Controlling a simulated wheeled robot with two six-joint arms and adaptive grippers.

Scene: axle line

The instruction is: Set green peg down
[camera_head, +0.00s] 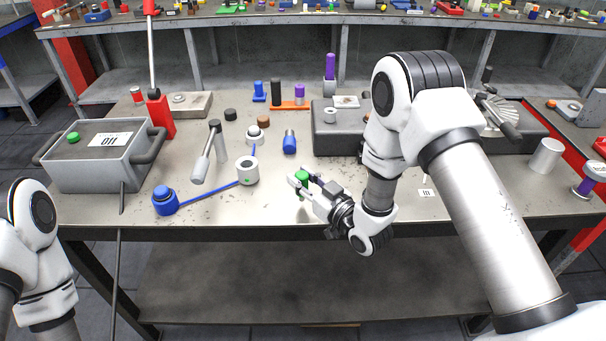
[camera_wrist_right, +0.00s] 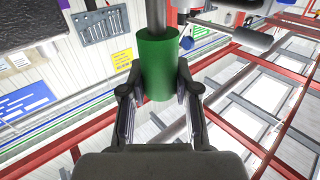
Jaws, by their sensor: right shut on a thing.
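The green peg (camera_head: 302,177) is in my right gripper (camera_head: 303,187) near the front edge of the workbench (camera_head: 270,213) in the head view. In the right wrist view the green peg (camera_wrist_right: 158,62) stands between the two fingers of my right gripper (camera_wrist_right: 160,88), which are shut on it. A grey shaft sticks out of its top end in that view. Whether the peg's lower end touches the bench cannot be told. My left arm shows at the lower left of the head view, but its gripper is not visible.
A white ring-shaped part (camera_head: 247,170), a blue cylinder (camera_head: 289,142) and a blue-knobbed tool (camera_head: 166,199) lie nearby. A dark block (camera_head: 338,137) is behind my right gripper. The bench front left of the peg is mostly clear.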

